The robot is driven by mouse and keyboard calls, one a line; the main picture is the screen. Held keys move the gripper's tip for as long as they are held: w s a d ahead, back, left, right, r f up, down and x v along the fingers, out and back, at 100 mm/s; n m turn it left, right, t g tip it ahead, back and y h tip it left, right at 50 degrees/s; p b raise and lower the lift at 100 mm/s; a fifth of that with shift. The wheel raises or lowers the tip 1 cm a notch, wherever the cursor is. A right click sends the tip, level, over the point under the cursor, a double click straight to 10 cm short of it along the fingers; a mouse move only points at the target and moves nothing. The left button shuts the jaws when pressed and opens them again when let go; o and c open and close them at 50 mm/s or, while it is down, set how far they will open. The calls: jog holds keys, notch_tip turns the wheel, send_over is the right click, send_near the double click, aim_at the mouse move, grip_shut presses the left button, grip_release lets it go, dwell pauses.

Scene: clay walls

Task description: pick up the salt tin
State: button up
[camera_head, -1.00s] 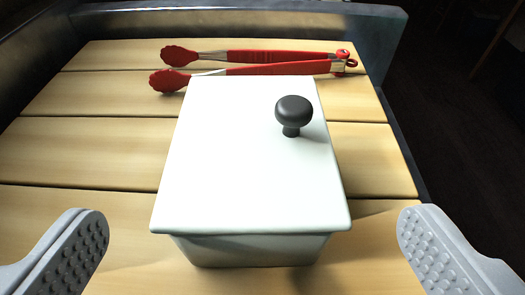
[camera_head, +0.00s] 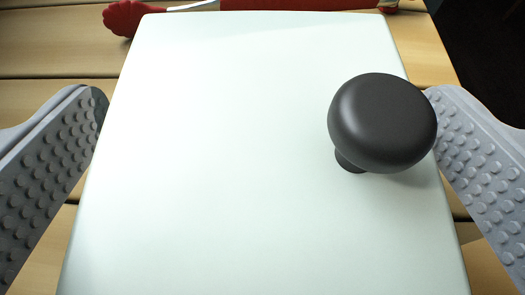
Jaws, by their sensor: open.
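The salt tin (camera_head: 230,160) is a white box with a flat lid and a round dark knob (camera_head: 382,122) toward the lid's right side. It fills the middle of the view, and its lower edge is out of frame. My gripper (camera_head: 268,125) is open, with one grey studded finger on the left and one on the right of the tin. The knob overlaps the right finger's inner edge in the picture. I cannot tell whether either finger touches the tin.
Red-tipped tongs (camera_head: 290,4) lie behind the tin, mostly cut off by the top edge. The tin stands on a light wooden slatted surface (camera_head: 55,50). A dark area lies beyond its right edge at the upper right.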

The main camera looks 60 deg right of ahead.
jog(key=shift+c, duration=0.3)
jog(key=c, duration=1)
jog(key=shift+r, duration=0.1)
